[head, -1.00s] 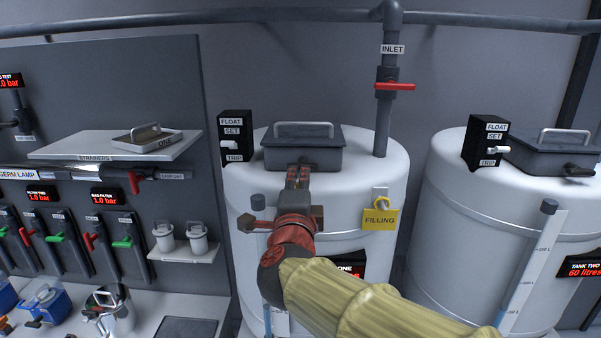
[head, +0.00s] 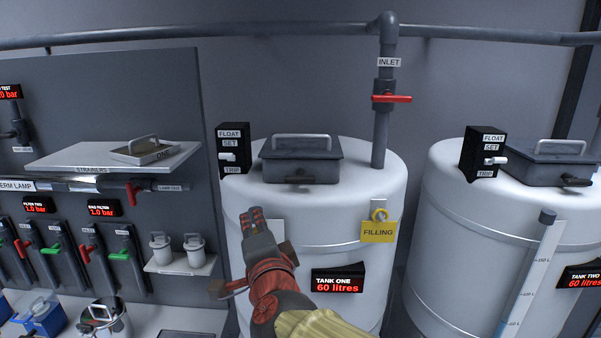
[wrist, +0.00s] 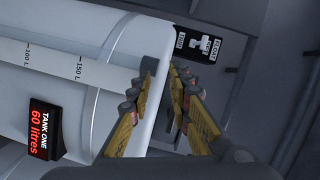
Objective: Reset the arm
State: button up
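My gripper (head: 251,212) is in front of the upper left wall of tank one (head: 345,215), below the tank's grey lid (head: 302,160). In the wrist view my gripper (wrist: 164,70) shows two yellow fingers with a narrow gap between their tips and nothing held. The dark cap of the level gauge (wrist: 148,66) appears close beside one fingertip there; I cannot tell whether they touch. In the head view my gripper and arm hide most of this gauge. The lid lies shut on the tank.
The float switch box (head: 233,148) stands left of the lid. A yellow FILLING tag (head: 379,231) hangs on the tank front, above the tank one display (head: 338,281) reading 60 litres. The red-handled inlet valve (head: 391,98) is above. Tank two (head: 450,230) stands right.

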jog(key=s+a+f+n+g+y, duration=0.3)
jog(key=s+a+f+n+g, duration=0.15)
jog(key=s+f+n, duration=0.2)
jog(key=s+d+f+n+g+h+b, duration=0.1)
jog(key=s+d+f+n+g, duration=0.45)
jog(key=s+d+f, duration=0.35)
jog(key=s+d+f+h+b, duration=0.1)
jog(key=s+d+f+h, duration=0.1)
jog(key=d, duration=0.6)
jog(key=s+d+f+h+b, duration=0.1)
jog(key=s+d+f+h, duration=0.1)
jog(key=d, duration=0.5)
jog(key=s+d+f+h+b, duration=0.1)
jog(key=s+d+f, duration=0.3)
jog(key=d, duration=0.4)
jog(key=shift+s+d+f+h, duration=0.15)
jog(key=shift+s+d+h, duration=0.2)
jog(key=shift+s+h, duration=0.35)
jog(key=shift+w, duration=0.1)
